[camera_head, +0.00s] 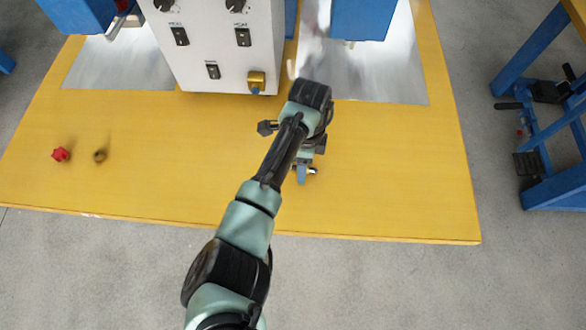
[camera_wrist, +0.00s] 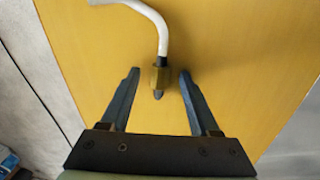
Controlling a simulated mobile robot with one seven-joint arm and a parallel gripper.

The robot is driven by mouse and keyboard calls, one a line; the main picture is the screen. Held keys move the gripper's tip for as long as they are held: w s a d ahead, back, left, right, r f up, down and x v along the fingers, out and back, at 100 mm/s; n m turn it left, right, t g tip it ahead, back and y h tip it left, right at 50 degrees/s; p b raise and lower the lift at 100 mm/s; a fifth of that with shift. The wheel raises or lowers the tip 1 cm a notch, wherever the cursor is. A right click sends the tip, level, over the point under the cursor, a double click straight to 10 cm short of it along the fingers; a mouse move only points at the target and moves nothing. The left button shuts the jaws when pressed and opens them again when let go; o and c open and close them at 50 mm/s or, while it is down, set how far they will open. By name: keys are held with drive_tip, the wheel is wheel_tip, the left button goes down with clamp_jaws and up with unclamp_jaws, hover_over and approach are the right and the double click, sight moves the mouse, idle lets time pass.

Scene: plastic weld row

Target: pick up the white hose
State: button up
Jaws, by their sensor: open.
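The white hose (camera_wrist: 158,24) curves down from the top of the wrist view and ends in a brass fitting (camera_wrist: 160,78) with a dark tip. My gripper (camera_wrist: 159,73) is open, with one finger on each side of the fitting and visible gaps between. No finger appears to touch the hose. In the head view my gripper (camera_head: 304,174) is over the front part of the yellow table, and my arm covers most of the hose. A short pale piece, perhaps the hose, shows above my wrist (camera_head: 290,68).
The yellow table (camera_head: 400,190) is clear on the right. A white control box (camera_head: 222,45) with switches stands at the back. A red knob (camera_head: 61,154) and a small brass-coloured part (camera_head: 100,156) are at the left. A blue frame (camera_head: 545,150) stands off to the right.

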clamp_jaws()
drive_tip(key=shift+r, duration=0.1)
